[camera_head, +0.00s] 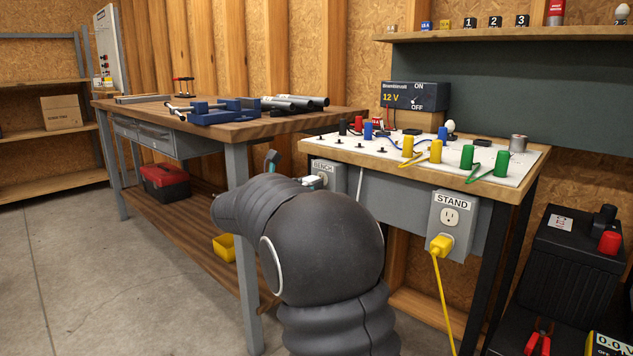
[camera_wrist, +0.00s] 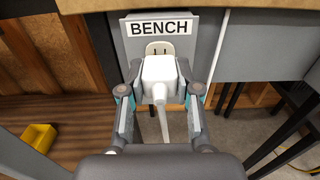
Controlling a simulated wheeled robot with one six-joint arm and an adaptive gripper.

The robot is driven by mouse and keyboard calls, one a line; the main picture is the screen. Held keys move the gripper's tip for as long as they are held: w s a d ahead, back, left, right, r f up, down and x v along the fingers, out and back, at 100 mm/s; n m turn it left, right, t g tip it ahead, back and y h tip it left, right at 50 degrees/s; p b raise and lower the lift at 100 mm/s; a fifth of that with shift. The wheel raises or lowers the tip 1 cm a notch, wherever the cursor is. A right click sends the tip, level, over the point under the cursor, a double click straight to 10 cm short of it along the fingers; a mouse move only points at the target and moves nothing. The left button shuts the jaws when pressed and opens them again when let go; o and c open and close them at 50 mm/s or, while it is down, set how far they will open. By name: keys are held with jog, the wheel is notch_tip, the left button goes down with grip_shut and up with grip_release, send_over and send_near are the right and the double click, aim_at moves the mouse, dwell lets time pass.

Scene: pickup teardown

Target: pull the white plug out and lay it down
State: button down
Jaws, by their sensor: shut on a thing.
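The white plug (camera_wrist: 160,78) is between the fingers of my gripper (camera_wrist: 160,92), which is shut on it. Its white cord runs down toward my wrist. It is in front of the grey outlet box labelled BENCH (camera_wrist: 133,50), covering its lower part; a socket face with slots shows just above it. Whether its prongs are in the socket is hidden. In the head view the plug (camera_head: 313,181) shows against the BENCH box (camera_head: 329,170), and my arm hides most of the gripper.
A STAND outlet (camera_head: 450,215) holds a yellow plug (camera_head: 441,244) with a hanging cord. A wooden workbench (camera_head: 150,107) stands left, with a red toolbox (camera_head: 165,183) and yellow bin (camera_head: 224,247) on its lower shelf. A black battery (camera_head: 570,260) stands right. Open concrete floor lies left.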

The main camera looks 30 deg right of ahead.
aim_at(305, 182)
jog(key=shift+p+v, duration=0.3)
jog(key=shift+v, duration=1.8)
jog(key=shift+r, duration=0.2)
jog(key=shift+a+r+t, duration=0.15)
jog(key=shift+a+t, duration=0.05)
jog(key=shift+t, duration=0.1)
jog(key=s+a+f+n+t+y+p, duration=0.1)
jog(key=a+f+n+t+y, duration=0.2)
jog(key=f, duration=0.6)
jog(key=s+a+f+n+t+y+p, duration=0.2)
jog(key=a+f+n+t+y, duration=0.2)
jog(key=a+f, duration=0.3)
jog(key=s+a+f+n+t+y+p, duration=0.2)
jog(key=a+f+n+t+y, duration=0.1)
jog(key=f, duration=0.7)
jog(key=shift+a+f+n+y, duration=0.3)
jog(key=shift+a+f+y, duration=0.1)
jog(key=shift+a+y, duration=0.6)
